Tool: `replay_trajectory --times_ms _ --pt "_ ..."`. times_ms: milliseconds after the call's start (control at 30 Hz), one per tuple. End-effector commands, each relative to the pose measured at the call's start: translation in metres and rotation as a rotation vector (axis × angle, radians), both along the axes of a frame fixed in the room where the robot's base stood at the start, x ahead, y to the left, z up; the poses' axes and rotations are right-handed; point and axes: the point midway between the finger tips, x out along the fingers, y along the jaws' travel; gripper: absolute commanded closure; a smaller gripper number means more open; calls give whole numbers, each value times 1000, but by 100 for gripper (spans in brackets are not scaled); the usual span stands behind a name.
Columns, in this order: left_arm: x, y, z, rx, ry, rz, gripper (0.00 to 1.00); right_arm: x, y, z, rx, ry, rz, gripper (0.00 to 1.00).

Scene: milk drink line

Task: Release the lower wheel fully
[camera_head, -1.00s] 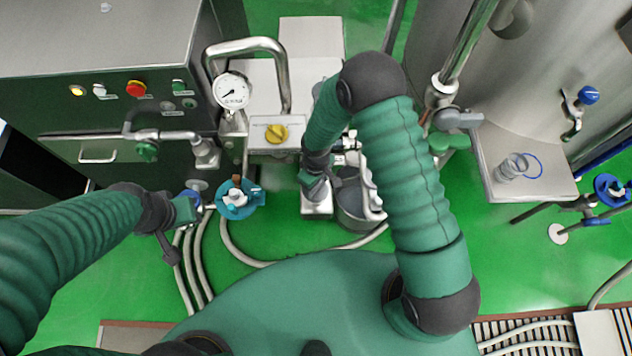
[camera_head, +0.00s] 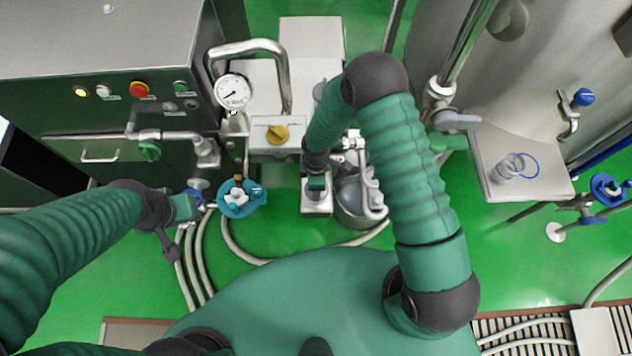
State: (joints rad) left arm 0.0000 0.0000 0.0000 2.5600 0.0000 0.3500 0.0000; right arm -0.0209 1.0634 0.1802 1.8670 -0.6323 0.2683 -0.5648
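A small blue wheel (camera_head: 194,196) sits low beside the hoses, at the end of my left arm. My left gripper (camera_head: 187,208) is right at this wheel; its fingers are too small and hidden to show whether they touch or grip it. A teal round fitting (camera_head: 240,199) with a white centre is just to the right. A green wheel (camera_head: 150,151) sits higher, on the cabinet's pipe. My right gripper (camera_head: 317,196) points down over a pale block beside a steel vessel (camera_head: 353,194); its fingertips are not clear.
A dark cabinet (camera_head: 90,130) with buttons stands at left. A gauge (camera_head: 232,92) and a yellow knob (camera_head: 277,133) are at the back. Hoses (camera_head: 190,260) cross the green floor. A small shelf (camera_head: 540,185) and blue valve (camera_head: 607,187) are at right.

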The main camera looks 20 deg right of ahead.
Motion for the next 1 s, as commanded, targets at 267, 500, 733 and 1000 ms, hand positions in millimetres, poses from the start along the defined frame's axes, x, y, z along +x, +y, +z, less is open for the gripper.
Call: replay_trajectory --times_ms 267,500,733,1000 --pt "0 0 1 0 0 0 64 2 0 1 1 -5 20 79" --pt "0 0 1 0 0 0 64 3 -1 1 0 -5 20 79" --pt "0 0 1 0 0 0 64 2 0 1 0 -3 18 16" --pt "0 0 1 0 0 0 64 1 0 3 0 -3 17 16"
